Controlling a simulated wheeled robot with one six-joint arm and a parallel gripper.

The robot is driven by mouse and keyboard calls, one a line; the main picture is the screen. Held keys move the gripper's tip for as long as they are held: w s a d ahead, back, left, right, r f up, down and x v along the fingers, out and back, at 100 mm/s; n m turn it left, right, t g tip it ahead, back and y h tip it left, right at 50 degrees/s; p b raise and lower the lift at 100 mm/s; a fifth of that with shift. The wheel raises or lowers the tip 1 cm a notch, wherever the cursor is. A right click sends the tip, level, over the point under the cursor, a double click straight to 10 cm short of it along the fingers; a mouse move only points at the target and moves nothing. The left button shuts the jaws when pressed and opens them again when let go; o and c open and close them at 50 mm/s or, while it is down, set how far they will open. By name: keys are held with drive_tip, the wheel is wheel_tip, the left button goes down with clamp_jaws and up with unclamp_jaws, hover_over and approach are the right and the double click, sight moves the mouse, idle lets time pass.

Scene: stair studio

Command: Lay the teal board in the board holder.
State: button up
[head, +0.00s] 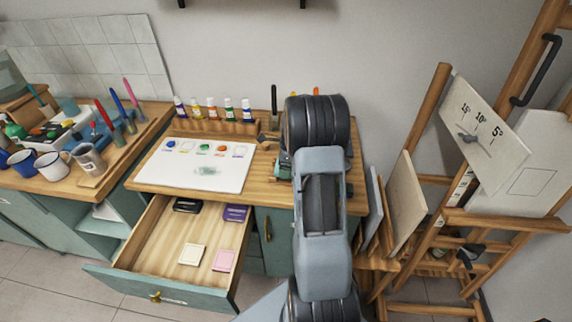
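My arm (322,225) rises through the middle of the view and covers the right part of the worktop. My gripper is hidden behind it, so I cannot see its fingers or what they hold. A small teal thing (283,169) shows at the arm's left edge on the worktop; I cannot tell whether it is the teal board. A wooden rack (377,262) right of the worktop has a beige panel (405,203) and a grey-blue panel (374,205) leaning in it. I cannot tell whether this rack is the board holder.
A drawer (170,245) stands open, with several small pads inside. A white palette (195,165) lies on the worktop, with paint bottles (212,108) behind it. A wooden easel (425,120) stands at right. Mugs (52,167) and brushes crowd the left bench.

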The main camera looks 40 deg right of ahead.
drive_tip(key=shift+f, duration=0.1)
drive_tip(key=o, duration=0.7)
drive_tip(key=shift+o, duration=0.2)
wheel_tip(320, 180, up, 14)
drive_tip(key=s+d, duration=0.1)
drive_tip(key=shift+b, duration=0.35)
drive_tip(key=shift+d+f, duration=0.1)
drive_tip(key=shift+f, duration=0.05)
